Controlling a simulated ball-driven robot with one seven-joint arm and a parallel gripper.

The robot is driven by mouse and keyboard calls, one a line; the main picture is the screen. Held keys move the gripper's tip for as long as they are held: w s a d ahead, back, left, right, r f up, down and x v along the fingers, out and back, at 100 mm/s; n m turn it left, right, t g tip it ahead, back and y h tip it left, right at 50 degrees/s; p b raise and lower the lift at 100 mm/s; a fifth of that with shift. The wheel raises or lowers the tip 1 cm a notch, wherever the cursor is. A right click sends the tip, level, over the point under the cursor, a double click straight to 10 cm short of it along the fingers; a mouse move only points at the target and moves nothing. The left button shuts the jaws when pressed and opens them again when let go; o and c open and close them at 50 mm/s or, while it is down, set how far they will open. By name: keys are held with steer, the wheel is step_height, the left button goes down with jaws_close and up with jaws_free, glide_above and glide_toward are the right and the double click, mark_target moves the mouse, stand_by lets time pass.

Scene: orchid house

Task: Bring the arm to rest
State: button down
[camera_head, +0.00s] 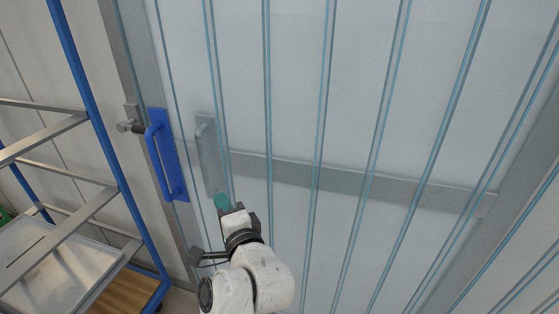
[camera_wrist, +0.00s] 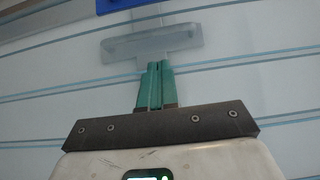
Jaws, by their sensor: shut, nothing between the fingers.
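My gripper (camera_head: 222,202) has teal fingers and sits at the end of my white arm, low in the middle of the head view, in front of a strip-curtained door. In the wrist view my gripper (camera_wrist: 155,85) shows its two teal fingers side by side, shut and empty. The fingertips point toward a grey handle plate (camera_wrist: 152,44) behind the clear strips. In the head view that grey handle plate (camera_head: 208,150) is just above the fingertips. I cannot tell whether the fingers touch the strips.
A blue handle (camera_head: 165,155) is on the door's left side, near a metal latch (camera_head: 130,122). A blue-framed metal rack (camera_head: 97,130) with a tray (camera_head: 55,265) stands at the left. A grey bar (camera_head: 350,183) crosses behind the clear strips (camera_head: 385,90).

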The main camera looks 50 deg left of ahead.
steer(key=w+d+f+t+h, duration=0.25)
steer(key=w+d+f, duration=0.45)
steer(key=d, duration=0.4)
steer(key=w+d+f+n+h, duration=0.1)
steer(key=d+f+h, duration=0.3)
steer(key=d, duration=0.6)
steer(key=w+d+f+h, duration=0.1)
steer(key=d+f, duration=0.4)
steer(key=d, duration=0.6)
steer(key=w+d+f+n+h, duration=0.1)
steer(key=w+d+f+h, duration=0.3)
steer(key=d, duration=0.6)
steer(key=s+d+f+g+h, duration=0.1)
steer(key=s+d+f+h, duration=0.15)
steer(key=s+d, duration=0.55)
steer(key=s+d+f+g+h, duration=0.1)
steer(key=s+d+f, duration=0.25)
steer(key=d, duration=0.85)
steer(key=s+d+r+g+h, duration=0.1)
steer(key=s+d+g+h, duration=0.1)
steer(key=s+d, duration=0.8)
steer(key=s+g, duration=0.1)
steer(key=s, duration=0.3)
steer(key=shift+s+h, duration=0.15)
steer(key=shift+h, duration=0.25)
